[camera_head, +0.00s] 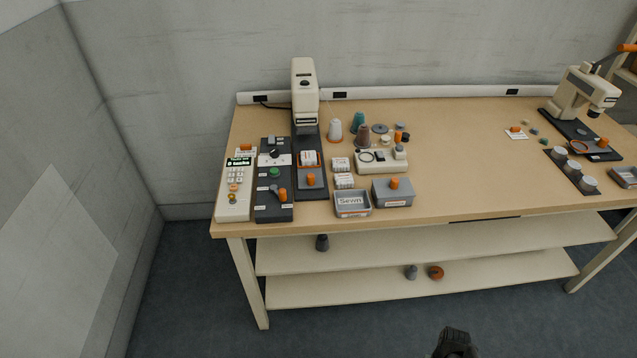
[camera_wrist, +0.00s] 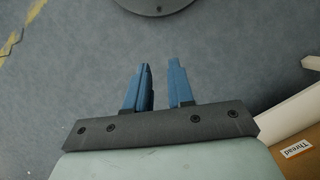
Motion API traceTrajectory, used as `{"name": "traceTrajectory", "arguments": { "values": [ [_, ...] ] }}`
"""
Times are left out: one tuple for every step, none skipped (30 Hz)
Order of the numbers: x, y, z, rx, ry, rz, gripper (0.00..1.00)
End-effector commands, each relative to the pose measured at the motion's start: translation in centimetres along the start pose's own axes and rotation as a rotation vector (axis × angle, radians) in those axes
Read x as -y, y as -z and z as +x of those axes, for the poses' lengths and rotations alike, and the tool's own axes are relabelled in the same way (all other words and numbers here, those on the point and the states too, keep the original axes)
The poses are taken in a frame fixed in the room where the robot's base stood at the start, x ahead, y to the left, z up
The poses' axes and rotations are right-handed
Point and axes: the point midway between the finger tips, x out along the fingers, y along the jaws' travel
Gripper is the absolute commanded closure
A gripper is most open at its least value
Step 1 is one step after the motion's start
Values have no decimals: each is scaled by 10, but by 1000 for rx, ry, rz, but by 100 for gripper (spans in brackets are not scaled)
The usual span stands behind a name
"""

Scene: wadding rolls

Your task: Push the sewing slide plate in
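The left sewing machine (camera_head: 304,82) is cream and stands upright at the back of the table, with a long dark bed (camera_head: 312,134) running forward. A grey slide plate with an orange knob (camera_head: 311,181) sits on the front part of this bed, in front of white-topped pieces under the head. How far the plate is out is too small to tell. My gripper (camera_wrist: 159,67) shows two blue fingers standing apart with nothing between them, over floor. It is away from the slide plate, which the wrist view does not show.
A dark control panel (camera_head: 265,206) and a cream keypad unit (camera_head: 233,205) stand left of the bed. A grey tray marked Sewn (camera_head: 352,211) and a grey box (camera_head: 407,198) stand right. Thread cones (camera_head: 335,130) stand behind. The table's middle (camera_head: 460,150) is clear.

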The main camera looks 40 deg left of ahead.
Motion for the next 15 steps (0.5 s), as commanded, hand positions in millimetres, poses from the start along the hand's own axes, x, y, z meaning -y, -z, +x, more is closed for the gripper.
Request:
{"name": "traceTrajectory", "arguments": {
  "values": [
    [9, 10, -14, -29, -8, -24, 82],
    [14, 15, -22, -44, -12, -38, 85],
    [21, 22, -31, -64, -15, -54, 89],
    [27, 27, -39, -80, -17, -67, 92],
    [33, 31, -47, -94, -18, -78, 95],
    [41, 37, -57, -115, -18, -94, 99],
    [48, 41, -65, -129, -18, -106, 100],
    [54, 44, -73, -145, -16, -117, 100],
    [63, 49, -83, -164, -14, -132, 100],
    [70, 52, -91, -179, -12, -144, 100],
    [77, 56, -99, -194, -10, -156, 100],
    [86, 59, -109, -214, -5, -170, 100],
    [94, 62, -118, -230, 0, -181, 100],
    [101, 65, -125, -245, 5, -192, 100],
    [112, 68, -136, -267, 12, -207, 100]
  ]
}}
